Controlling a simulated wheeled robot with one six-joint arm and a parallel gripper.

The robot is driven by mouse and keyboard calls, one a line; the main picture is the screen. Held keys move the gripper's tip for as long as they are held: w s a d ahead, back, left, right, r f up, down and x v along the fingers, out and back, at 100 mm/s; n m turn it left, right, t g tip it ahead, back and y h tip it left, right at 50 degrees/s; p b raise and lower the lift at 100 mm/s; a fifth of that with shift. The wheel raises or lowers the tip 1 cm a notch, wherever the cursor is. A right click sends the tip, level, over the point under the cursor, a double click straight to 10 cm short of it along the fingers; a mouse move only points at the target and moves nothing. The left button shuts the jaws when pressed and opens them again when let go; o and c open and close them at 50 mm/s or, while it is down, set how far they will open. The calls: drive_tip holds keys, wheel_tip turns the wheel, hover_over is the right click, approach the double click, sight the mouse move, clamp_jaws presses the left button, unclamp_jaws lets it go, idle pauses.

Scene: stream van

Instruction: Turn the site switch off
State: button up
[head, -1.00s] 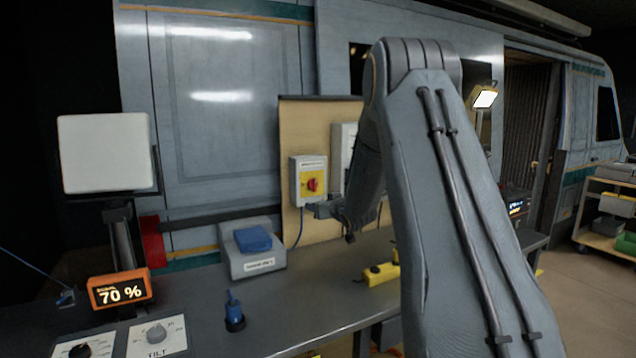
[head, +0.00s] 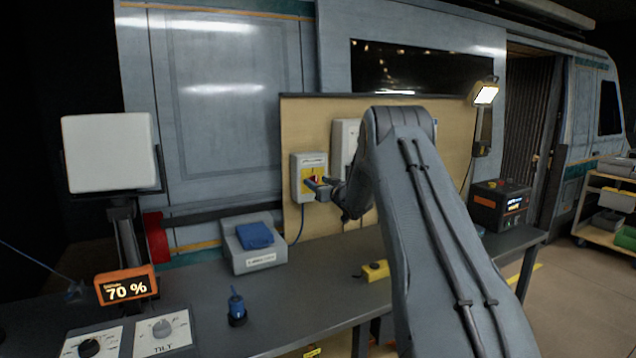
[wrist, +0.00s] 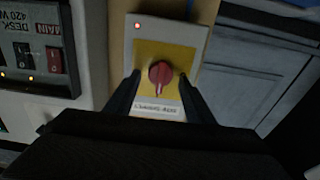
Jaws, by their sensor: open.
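The site switch (head: 308,177) is a light grey box with a yellow plate and a red rotary knob, mounted on the tan board. In the wrist view its red knob (wrist: 160,74) sits upright in the picture between my two fingers, with a small red light lit at the box's corner. My gripper (head: 322,187) is open in front of the switch, its fingers pointing at the plate on either side of the knob. I cannot tell whether a finger touches the knob. In the head view the gripper partly hides the knob.
A grey panel with MAIN and DESK rocker switches (wrist: 40,45) is beside the switch. A blue-topped box (head: 253,245), a blue plug (head: 236,308) and a yellow block (head: 375,271) are on the desk (head: 300,310). An orange display (head: 126,286) reads 70 %.

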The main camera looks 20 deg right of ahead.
drive_tip(key=shift+w, duration=0.1)
drive_tip(key=c, duration=1)
drive_tip(key=shift+n+b, duration=0.3)
drive_tip(key=shift+b, duration=0.05)
drive_tip(key=n+b, duration=0.3)
drive_tip(key=b, duration=0.1)
drive_tip(key=shift+a+f, duration=0.1)
drive_tip(key=shift+f, duration=0.1)
drive_tip(key=n+b, duration=0.7)
drive_tip(key=b, duration=0.1)
drive_tip(key=n+b, duration=0.7)
drive_tip(key=shift+a+f+b, duration=0.15)
drive_tip(key=shift+b, duration=0.25)
drive_tip(key=shift+n, duration=0.3)
